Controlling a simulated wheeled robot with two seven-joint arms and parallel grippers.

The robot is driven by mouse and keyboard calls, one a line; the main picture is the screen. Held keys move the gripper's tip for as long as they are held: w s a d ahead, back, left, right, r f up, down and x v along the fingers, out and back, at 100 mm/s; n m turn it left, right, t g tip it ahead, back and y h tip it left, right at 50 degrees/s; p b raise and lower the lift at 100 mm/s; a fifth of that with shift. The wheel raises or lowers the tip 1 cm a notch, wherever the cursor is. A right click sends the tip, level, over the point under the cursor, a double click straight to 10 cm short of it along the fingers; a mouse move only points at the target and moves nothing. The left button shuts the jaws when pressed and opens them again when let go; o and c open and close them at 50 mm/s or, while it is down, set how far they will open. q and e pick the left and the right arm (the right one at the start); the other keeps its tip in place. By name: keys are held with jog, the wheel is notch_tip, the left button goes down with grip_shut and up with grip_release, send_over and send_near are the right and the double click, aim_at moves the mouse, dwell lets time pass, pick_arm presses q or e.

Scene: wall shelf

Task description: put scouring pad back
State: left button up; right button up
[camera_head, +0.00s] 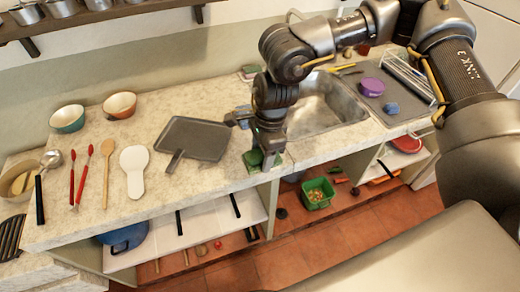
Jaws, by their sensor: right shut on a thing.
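My right gripper (262,157) points down at the front edge of the counter, just left of the sink's near corner. It is shut on a green pad (252,161), which looks like the scouring pad. The pad is at or just above the counter top; I cannot tell whether it touches. The gripper hides part of it. A second small green and pinkish pad or sponge (250,71) lies at the back of the counter, left of the sink. My left gripper is not in view.
The sink (325,105) is right of the gripper. A dark grey pan or board (196,138) lies to its left. Further left are a white spoon rest (134,170), utensils and two bowls (120,105). A wall shelf (90,15) holds metal cups. Below are open shelves and a green bin (318,193).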

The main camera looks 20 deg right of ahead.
jog(key=shift+w+f, duration=0.2)
jog(key=shift+w, duration=0.15)
jog(key=w+d+f+b, duration=0.1)
jog(key=w+f+b, duration=0.1)
jog(key=w+f, duration=0.1)
jog(key=w+d+f+b, duration=0.1)
jog(key=w+f+b, duration=0.1)
jog(key=w+f, duration=0.1)
jog(key=w+d+f+b, duration=0.2)
jog(key=w+b, duration=0.1)
jog(key=w, duration=0.2)
jog(key=shift+w+f, duration=0.35)
jog(key=shift+f, duration=0.05)
jog(key=shift+w+d+f, duration=0.1)
jog(key=shift+w+d, duration=0.05)
jog(key=shift+w, duration=0.1)
jog(key=shift+w+f+b, duration=0.1)
jog(key=shift+f+b, duration=0.25)
jog(key=shift+b, duration=0.1)
notch_tip(320, 180, down, 3)
jog(key=shift+w+f+b, duration=0.1)
jog(key=shift+b, duration=1.1)
jog(key=shift+d, duration=0.1)
